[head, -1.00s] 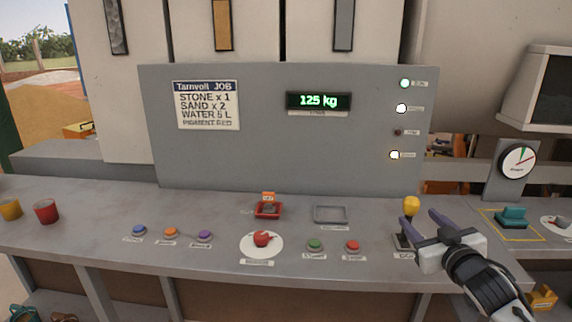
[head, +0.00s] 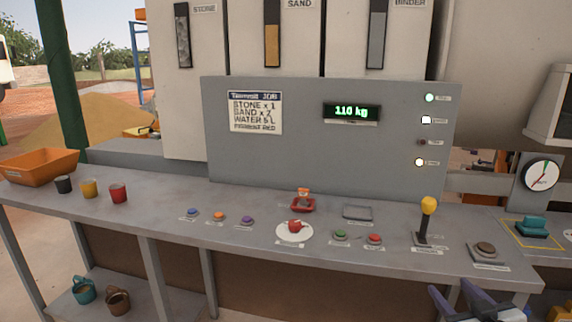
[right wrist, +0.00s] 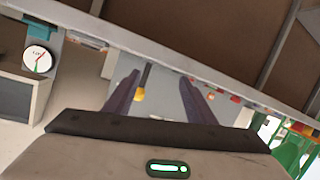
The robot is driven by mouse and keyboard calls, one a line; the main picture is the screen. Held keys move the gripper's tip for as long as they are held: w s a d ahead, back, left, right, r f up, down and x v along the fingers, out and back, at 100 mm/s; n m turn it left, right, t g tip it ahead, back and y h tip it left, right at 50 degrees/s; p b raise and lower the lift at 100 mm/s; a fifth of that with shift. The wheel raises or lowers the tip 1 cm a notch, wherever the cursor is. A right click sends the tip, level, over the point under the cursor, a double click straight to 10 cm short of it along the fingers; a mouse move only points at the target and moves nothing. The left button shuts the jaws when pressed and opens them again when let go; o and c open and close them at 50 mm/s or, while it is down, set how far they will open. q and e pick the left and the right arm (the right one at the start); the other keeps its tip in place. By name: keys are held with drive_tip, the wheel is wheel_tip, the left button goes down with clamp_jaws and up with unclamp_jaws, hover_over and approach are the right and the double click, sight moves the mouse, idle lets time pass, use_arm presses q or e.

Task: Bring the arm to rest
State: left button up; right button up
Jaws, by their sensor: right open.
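My right gripper (head: 474,304) is at the bottom right of the head view, in front of the bench's front edge and below the yellow-knobbed lever. Its two dark purple fingers are apart with nothing between them. In the right wrist view the open fingers (right wrist: 158,92) point towards the bench, and the yellow knob (right wrist: 139,95) shows between them, farther off. The lever (head: 425,218) stands upright on the bench, apart from the gripper. My left gripper is in neither view.
Cups and an orange bin (head: 40,168) are at the left. A gauge (head: 541,175) is at right.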

drive_tip(key=s+a+f+g+y, duration=0.1)
drive_tip(key=s+a+f+g, duration=0.1)
drive_tip(key=s+a+f, duration=0.5)
drive_tip(key=s+a+f+g+y, duration=0.1)
drive_tip(key=s+a+f, duration=0.35)
drive_tip(key=f, duration=0.45)
drive_tip(key=s+a+f+g+y, duration=0.1)
drive_tip(key=s+a+f, duration=0.4)
drive_tip(key=s, duration=0.3)
drive_tip(key=s+a+f+n+g+y, duration=0.1)
drive_tip(key=s+a+f+g, duration=0.1)
drive_tip(key=s+a+f, duration=0.2)
drive_tip(key=s+a, duration=0.3)
drive_tip(key=s, duration=0.1)
drive_tip(key=shift+s+a+f, duration=0.3)
drive_tip(key=shift+s+f, duration=0.05)
drive_tip(key=shift+s, duration=0.05)
